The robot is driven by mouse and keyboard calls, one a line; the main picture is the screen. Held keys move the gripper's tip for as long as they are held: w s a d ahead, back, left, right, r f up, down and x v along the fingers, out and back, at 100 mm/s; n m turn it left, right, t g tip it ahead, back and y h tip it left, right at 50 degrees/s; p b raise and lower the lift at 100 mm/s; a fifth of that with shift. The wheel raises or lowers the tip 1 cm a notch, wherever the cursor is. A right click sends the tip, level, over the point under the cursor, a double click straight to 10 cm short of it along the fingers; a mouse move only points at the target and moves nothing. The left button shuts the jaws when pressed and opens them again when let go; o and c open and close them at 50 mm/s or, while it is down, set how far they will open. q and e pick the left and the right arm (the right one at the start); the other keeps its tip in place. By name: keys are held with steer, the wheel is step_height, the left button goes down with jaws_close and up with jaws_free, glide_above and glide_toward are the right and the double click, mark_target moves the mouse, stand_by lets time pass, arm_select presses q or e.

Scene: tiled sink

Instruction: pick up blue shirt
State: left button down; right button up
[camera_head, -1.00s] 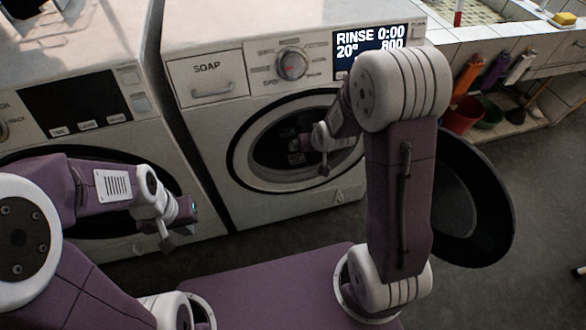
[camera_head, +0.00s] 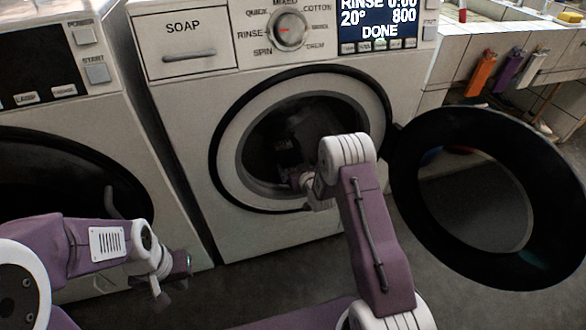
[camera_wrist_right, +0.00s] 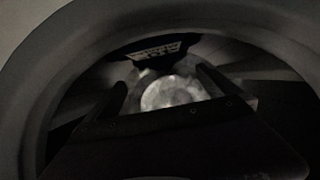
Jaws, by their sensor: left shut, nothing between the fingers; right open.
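No blue shirt can be made out in either view; the inside of the washer drum (camera_head: 275,135) is dark. My right gripper (camera_head: 300,178) is at the round opening of the middle washing machine (camera_head: 175,105). In the right wrist view its two dark fingers (camera_wrist_right: 163,85) stand apart with nothing seen between them, pointing into the drum. A pale round patch (camera_wrist_right: 172,93) shows deeper in, beyond the fingers; I cannot tell what it is. My left gripper (camera_head: 172,278) is shut and empty, low in front of the left machine.
The washer's round black door (camera_head: 435,215) hangs open to the right, close to my right arm. The opening's rim (camera_head: 232,165) surrounds the drum. A second machine (camera_head: 95,125) stands at left.

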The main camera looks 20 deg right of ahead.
mark_target(291, 159)
steer(key=shift+w+f, duration=0.25)
steer(key=shift+w, duration=0.3)
steer(key=shift+w+f, duration=0.1)
steer(key=shift+f, duration=0.1)
steer(key=b+x, duration=0.4)
steer(key=shift+a+f, duration=0.1)
steer(key=shift+f, duration=0.2)
steer(key=shift+w, duration=0.4)
steer(key=shift+r, duration=0.2)
arm_select(q)
step_height(291, 159, down, 3)
steer(key=shift+f, duration=0.2)
arm_select(e)
steer(key=c, duration=1.6)
